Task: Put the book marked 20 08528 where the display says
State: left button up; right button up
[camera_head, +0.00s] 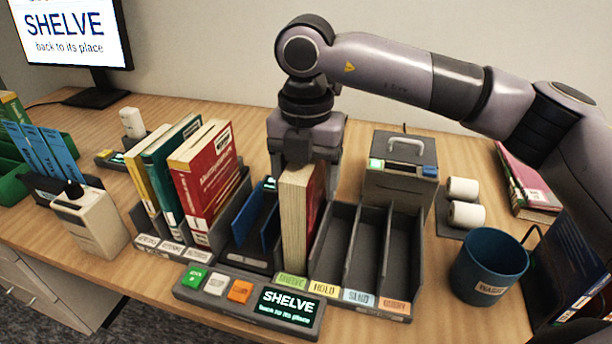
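The display (65,25) reads "SHELVE back to its place", and the small console screen (290,303) repeats it. My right gripper (305,160) is shut on the top of a thick book (296,222) with cream page edges and a red cover. The book is upright, with its lower end at the leftmost slot of the sorter, above the green SHELVE label (291,281). I cannot tell whether it touches the slot floor. Its number is hidden, so I cannot confirm 20 08528. My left gripper is out of view.
Slots over HOLD (324,289), SEND (358,297) and an orange label (394,304) look empty. Yellow, teal and red books (207,180) stand in a rack at left. A blue bin (488,265), grey box device (402,165) and tape rolls (466,213) stand right.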

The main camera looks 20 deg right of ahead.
notch_tip(320, 180, up, 7)
jog(key=shift+r, duration=0.1)
dwell(0.6)
dwell(0.3)
